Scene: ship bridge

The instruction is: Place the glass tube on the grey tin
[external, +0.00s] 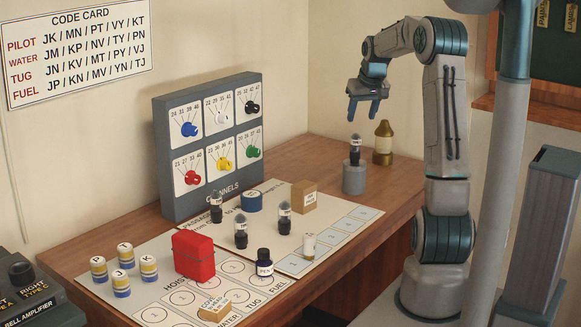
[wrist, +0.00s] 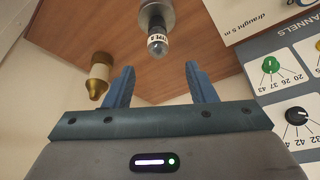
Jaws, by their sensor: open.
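A glass tube (external: 355,150) with a dark body and a label stands upright on top of the grey tin (external: 354,181), near the back right of the desk. In the wrist view the tube (wrist: 157,43) shows beyond the fingers, with the grey tin (wrist: 154,8) behind it at the top edge. My gripper (external: 363,113) is open and empty, above the tube and apart from it. Three similar tubes stand on the paper chart, at its left (external: 215,207), front (external: 241,234) and right (external: 284,216).
A brass bottle (external: 383,143) stands behind the tin and shows left of my fingers in the wrist view (wrist: 98,75). The channels panel (external: 165,150) rises to the left.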

